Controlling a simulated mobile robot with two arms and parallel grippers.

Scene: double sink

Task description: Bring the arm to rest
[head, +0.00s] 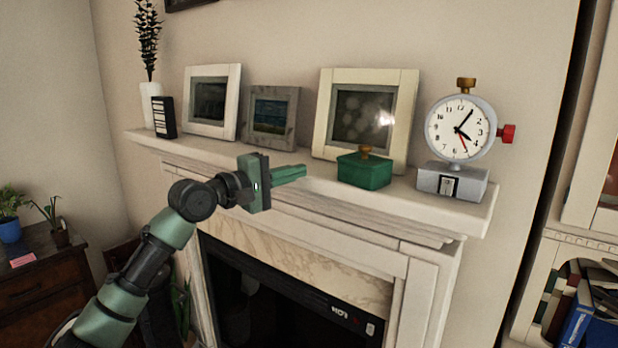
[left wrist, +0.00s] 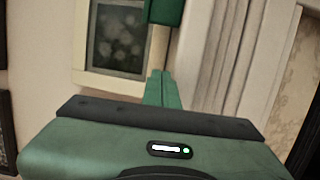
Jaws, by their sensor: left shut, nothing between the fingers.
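My left arm comes in from the lower left in the head view, and its green left gripper (head: 303,169) is held at about mantel height, in front of the shelf. Its fingers are shut together with nothing between them and point right, towards the green box (head: 364,171) with a brown knob. In the left wrist view the shut fingers of the gripper (left wrist: 161,75) point up, just below the green box (left wrist: 166,10). I cannot tell the exact gap between them. My right gripper is not in view.
The white mantel (head: 310,186) holds picture frames (head: 361,116), a grey clock (head: 460,129) on a box-like base, a dark block (head: 164,117) and a white vase (head: 151,104). The fireplace (head: 260,290) is below. A bookshelf (head: 575,290) stands at right, a wooden cabinet (head: 45,290) at left.

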